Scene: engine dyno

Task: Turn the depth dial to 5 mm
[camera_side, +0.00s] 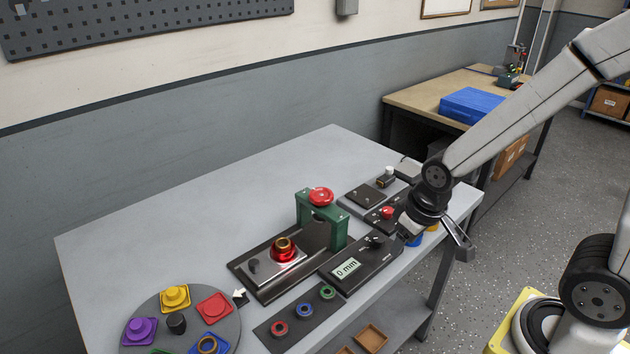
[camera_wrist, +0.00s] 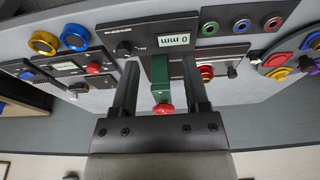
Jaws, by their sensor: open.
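The depth dial is a black knob (camera_side: 375,241) on a dark panel (camera_side: 362,267). The panel's display (camera_side: 346,268) reads 0 mm. In the wrist view, which is upside down, the knob (camera_wrist: 124,48) sits left of the display (camera_wrist: 174,40), which also reads 0 mm. My gripper (camera_side: 412,228) is above the table's right edge, close to the knob's right in the side view. In the wrist view my gripper (camera_wrist: 159,63) has its fingers spread with nothing held between them. The knob lies just beyond the left fingertip; I see no contact.
A green press frame (camera_side: 338,232) with a red top knob (camera_side: 321,196) stands beside the panel. A red-knobbed panel (camera_side: 387,213) is behind it. Colored rings (camera_side: 304,310) and a turntable (camera_side: 228,325) are nearer.

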